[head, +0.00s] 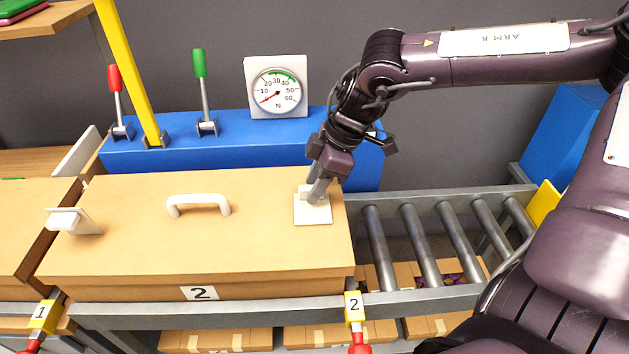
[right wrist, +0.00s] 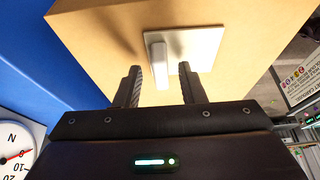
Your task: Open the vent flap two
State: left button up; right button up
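The tan box (head: 200,292) labelled 2 has a closed-looking top with a white handle (head: 198,201) in its middle. A square white plate (head: 313,213) lies at the top's right end; the right wrist view shows this plate (right wrist: 205,48) with a raised white tab (right wrist: 158,62). Which part is vent flap two I cannot tell for sure. My right gripper (head: 316,194) is over the plate, fingers pointing down. In the right wrist view the gripper (right wrist: 160,72) is open, with the tab in line with the gap between its fingertips. No touch is clear. My left gripper is not in view.
A similar white plate with a tab (head: 70,220) is at the box's left end. Behind stand a blue bench (head: 160,155), red (head: 115,85) and green (head: 201,70) levers, a yellow post (head: 130,70) and a dial (head: 277,88). Rollers (head: 420,245) lie to the right.

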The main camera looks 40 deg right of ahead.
jog(key=shift+a+f, duration=0.15)
jog(key=shift+f, duration=0.05)
grip_shut()
jog(key=shift+d+r, duration=0.1)
jog(key=shift+d, duration=0.1)
